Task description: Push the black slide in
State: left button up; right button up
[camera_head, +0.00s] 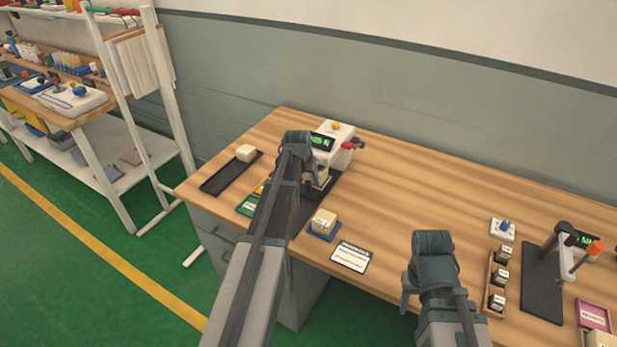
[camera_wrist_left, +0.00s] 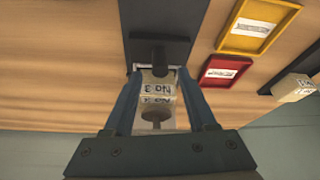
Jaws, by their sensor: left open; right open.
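A white device (camera_head: 336,143) with a green display stands at the back of the wooden table. A dark plate (camera_head: 323,195) extends from under it, partly hidden by my left arm. In the left wrist view a long black strip (camera_wrist_left: 160,20) runs to the top edge, with a dark rounded knob (camera_wrist_left: 158,57) near its end. A cream block marked No 3 (camera_wrist_left: 157,88) is behind it. My left gripper (camera_head: 312,184) is open at the device; in the left wrist view its fingers (camera_wrist_left: 162,78) stand either side of the block. I cannot tell contact. My right gripper (camera_head: 407,297) is open near the front edge.
A black tray (camera_head: 225,178) with a cream block (camera_head: 246,153) lies left. Another block (camera_head: 323,222) on a blue tray and a printed card (camera_head: 351,257) lie in front. A wooden rack (camera_head: 495,285) and a dark stand (camera_head: 541,283) are right. The table's back middle is clear.

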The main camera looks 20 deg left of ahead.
pick_arm(q)
jog(key=p+v, duration=0.8)
jog(key=v, duration=0.2)
jog(key=shift+r, duration=0.15)
jog(key=s+d+f+m+g, duration=0.1)
jog(key=s+d, duration=0.4)
jog(key=d, duration=0.3)
jog(key=s+d+m+g, duration=0.1)
jog(key=s+d, duration=0.3)
jog(key=d, duration=0.5)
jog(key=s+d+m+g, duration=0.3)
jog(key=s+d, duration=0.8)
jog(key=s, duration=0.5)
jog(key=shift+d+f+y, duration=0.3)
jog(key=shift+d+y, duration=0.1)
jog(key=shift+s, duration=0.1)
jog(key=shift+c, duration=0.2)
